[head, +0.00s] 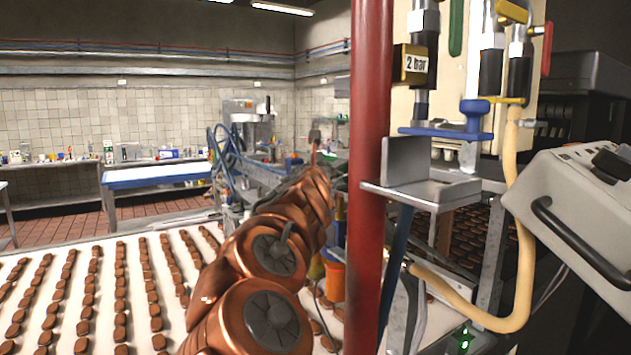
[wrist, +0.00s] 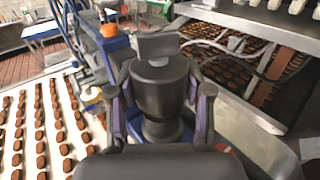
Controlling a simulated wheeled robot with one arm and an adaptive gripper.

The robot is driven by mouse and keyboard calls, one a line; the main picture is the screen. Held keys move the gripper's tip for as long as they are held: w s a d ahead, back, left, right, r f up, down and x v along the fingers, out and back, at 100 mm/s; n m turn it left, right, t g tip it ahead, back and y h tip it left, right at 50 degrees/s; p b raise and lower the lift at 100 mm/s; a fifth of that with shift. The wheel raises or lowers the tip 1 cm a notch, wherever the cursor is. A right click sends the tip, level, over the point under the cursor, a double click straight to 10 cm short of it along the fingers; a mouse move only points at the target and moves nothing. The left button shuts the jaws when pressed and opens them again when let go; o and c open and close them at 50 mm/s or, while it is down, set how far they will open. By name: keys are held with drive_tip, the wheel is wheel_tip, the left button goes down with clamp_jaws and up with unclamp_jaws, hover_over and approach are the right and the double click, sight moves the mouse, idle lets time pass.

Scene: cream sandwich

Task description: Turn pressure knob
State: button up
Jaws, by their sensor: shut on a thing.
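In the wrist view, my gripper (wrist: 160,98) has one dark finger on each side of a black, round, upright part that looks like the pressure knob (wrist: 158,78). The fingers are shut on its sides. A grey block (wrist: 157,45) shows just beyond the knob's far end. In the head view, my copper-coloured arm reaches away toward the machinery, and the gripper and knob cannot be made out clearly there. Any marking or turn angle on the knob cannot be read.
A red pole (head: 368,180) stands close to the right of my arm. A white conveyor (head: 58,262) with rows of brown biscuits runs at the left.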

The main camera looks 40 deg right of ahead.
idle(0.3)
drive_tip(key=o, duration=1.2)
drive_tip(key=shift+v, duration=6.05)
drive_tip(key=shift+d, duration=0.1)
